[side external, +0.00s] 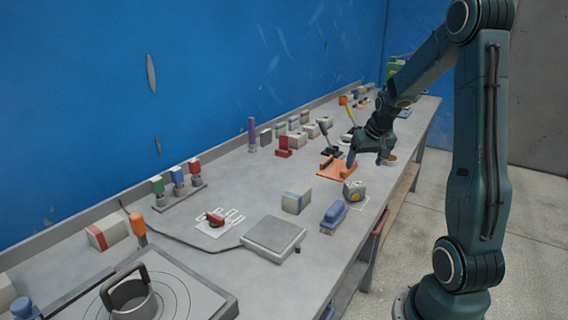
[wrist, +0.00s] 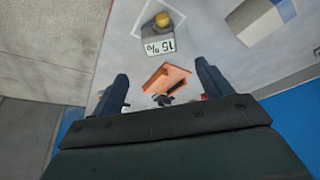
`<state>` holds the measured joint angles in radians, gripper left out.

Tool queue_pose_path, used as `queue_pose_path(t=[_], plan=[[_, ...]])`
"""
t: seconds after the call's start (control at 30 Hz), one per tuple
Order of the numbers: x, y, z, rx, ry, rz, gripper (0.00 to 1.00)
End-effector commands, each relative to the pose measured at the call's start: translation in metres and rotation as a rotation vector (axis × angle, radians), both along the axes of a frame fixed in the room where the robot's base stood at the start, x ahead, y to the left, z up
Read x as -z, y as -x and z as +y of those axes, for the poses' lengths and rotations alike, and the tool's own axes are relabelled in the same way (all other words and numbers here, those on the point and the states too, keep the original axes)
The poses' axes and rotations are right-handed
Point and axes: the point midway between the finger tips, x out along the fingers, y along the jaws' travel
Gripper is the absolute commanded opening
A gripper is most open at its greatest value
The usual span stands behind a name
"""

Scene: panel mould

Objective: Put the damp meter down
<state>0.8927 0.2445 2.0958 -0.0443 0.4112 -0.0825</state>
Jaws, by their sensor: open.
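The damp meter (side external: 354,191) is a small grey block with a yellow knob. It stands on the bench near the front edge, on or overlapping a white outlined square (side external: 363,204). In the wrist view, the damp meter (wrist: 160,38) shows a white face reading 15%, and part of the outline is hidden by it. My gripper (side external: 372,157) is above the bench, beyond the damp meter and apart from it. In the wrist view, my gripper (wrist: 162,86) has its two fingers wide apart with nothing held between them.
An orange tray (side external: 332,172) lies on the bench close to my gripper. A blue brush (side external: 334,216) and a grey block with a blue band (side external: 296,201) stand near the damp meter. A square grey plate (side external: 272,237) lies farther left. Several small blocks line the back.

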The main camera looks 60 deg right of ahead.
Motion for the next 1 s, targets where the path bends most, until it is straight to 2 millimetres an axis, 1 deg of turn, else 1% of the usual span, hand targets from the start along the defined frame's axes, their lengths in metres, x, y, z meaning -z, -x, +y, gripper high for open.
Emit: queue_pose_path(t=[0.37, 0.47, 0.57, 0.67, 0.77, 0.87, 0.9, 0.97, 1.0], plan=[[0.000, 0.000, 0.001, -0.001, 0.000, -0.001, 0.78], [-0.004, -0.002, 0.005, -0.011, 0.002, -0.002, 0.78], [-0.011, -0.007, 0.017, -0.035, 0.006, -0.004, 0.78], [-0.024, -0.012, 0.037, -0.074, 0.011, -0.008, 0.78], [-0.040, -0.018, 0.065, -0.128, 0.017, -0.013, 0.78], [-0.056, -0.020, 0.099, -0.191, 0.022, -0.019, 0.78], [-0.063, -0.020, 0.113, -0.217, 0.025, -0.023, 0.78], [-0.073, -0.019, 0.134, -0.257, 0.028, -0.027, 0.78], [-0.078, -0.017, 0.148, -0.284, 0.030, -0.029, 0.78]])
